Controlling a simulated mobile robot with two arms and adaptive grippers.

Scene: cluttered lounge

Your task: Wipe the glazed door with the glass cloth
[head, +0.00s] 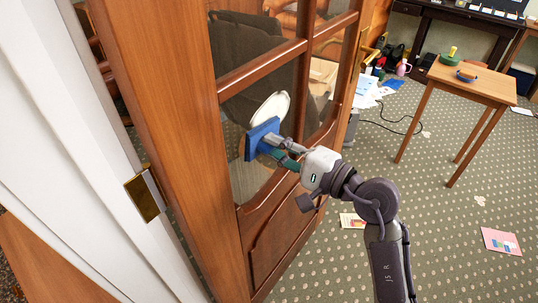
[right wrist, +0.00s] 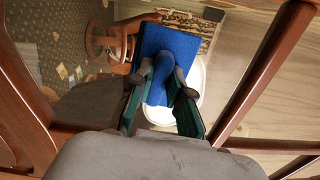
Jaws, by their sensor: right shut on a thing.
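The glazed door (head: 165,120) is a brown wooden door with glass panes, standing at the left and centre of the head view. The glass cloth (head: 262,133) is a blue pad held at a lower pane. It also shows in the right wrist view (right wrist: 165,62). My right gripper (head: 281,150) is shut on the cloth's blue grip, with a finger on each side of it in the right wrist view (right wrist: 165,90). The cloth is at or very near the glass; I cannot tell whether it touches. My left gripper is not in view.
A small wooden table (head: 470,82) with a green item and a blue-and-orange item stands at the right. Papers (head: 368,90), a pink card (head: 501,241) and a black cable (head: 395,128) lie on the patterned carpet. A white door frame (head: 75,130) is at the left.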

